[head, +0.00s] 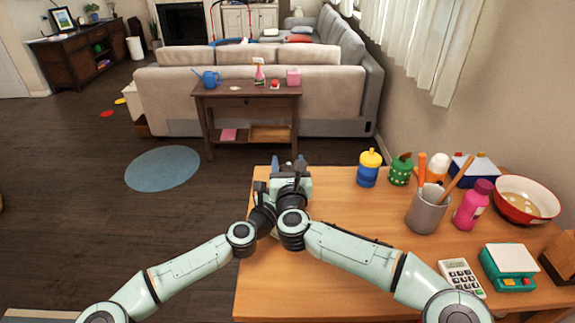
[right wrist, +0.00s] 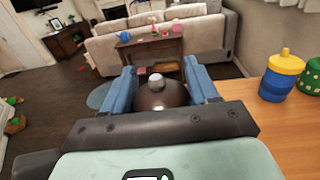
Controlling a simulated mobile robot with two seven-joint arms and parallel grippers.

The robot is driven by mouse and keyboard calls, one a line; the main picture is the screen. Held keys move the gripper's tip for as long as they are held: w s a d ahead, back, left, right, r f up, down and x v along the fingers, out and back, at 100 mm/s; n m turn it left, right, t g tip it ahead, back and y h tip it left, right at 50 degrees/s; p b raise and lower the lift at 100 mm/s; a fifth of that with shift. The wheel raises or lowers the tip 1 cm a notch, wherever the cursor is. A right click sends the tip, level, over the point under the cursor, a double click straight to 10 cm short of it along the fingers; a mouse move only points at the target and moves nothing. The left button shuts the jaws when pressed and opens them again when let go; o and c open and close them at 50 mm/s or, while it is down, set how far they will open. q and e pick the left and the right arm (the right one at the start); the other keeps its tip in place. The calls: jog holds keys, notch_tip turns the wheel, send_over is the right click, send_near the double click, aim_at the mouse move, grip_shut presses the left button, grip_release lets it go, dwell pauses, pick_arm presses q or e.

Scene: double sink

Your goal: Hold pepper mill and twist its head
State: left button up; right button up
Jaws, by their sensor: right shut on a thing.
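The pepper mill's head (right wrist: 163,95) is a dark brown dome with a small silver knob, seen in the right wrist view. My right gripper (right wrist: 165,85) has its blue fingers on both sides of this head and is shut on it. The mill's body is hidden.
On the wooden table (head: 330,215), a yellow-blue bottle (head: 368,170), a green pepper-shaped container (head: 401,171), a grey utensil cup (head: 427,212), a pink bottle (head: 472,207), a red bowl (head: 526,203), a calculator (head: 461,279) and a scale (head: 508,268) stand to the right. The table's left-middle is clear.

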aim_at(288, 162)
dwell(0.3)
jog(key=o, duration=1)
notch_tip(288, 162, up, 10)
